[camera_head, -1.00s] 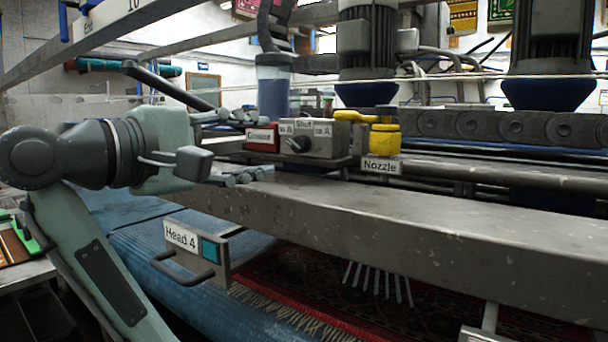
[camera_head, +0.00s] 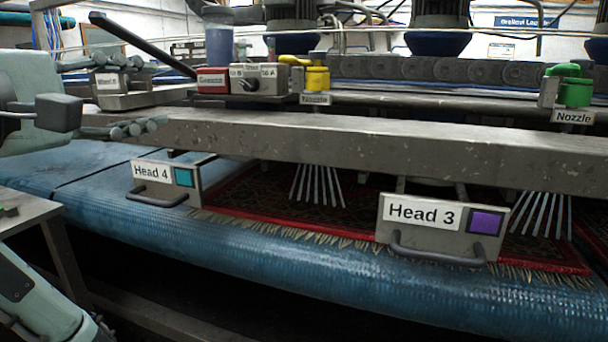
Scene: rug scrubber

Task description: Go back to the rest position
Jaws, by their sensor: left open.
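My left gripper (camera_head: 150,97) comes in from the left edge at the upper left. Its two jointed fingers are spread apart, one above the other, pointing right. A grey box with a small label (camera_head: 107,83) shows between the fingers. It seems to stand behind them on the machine, and I see no grip on it. Part of my left arm shows at the lower left. My right gripper is not in view.
A long grey beam (camera_head: 350,145) crosses the view. Below it hang the Head 4 plate (camera_head: 165,179) and Head 3 plate (camera_head: 435,228), both with handles. A yellow valve (camera_head: 316,78) and green valve (camera_head: 574,92) stand behind. A red rug (camera_head: 262,190) lies on the blue conveyor (camera_head: 290,262).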

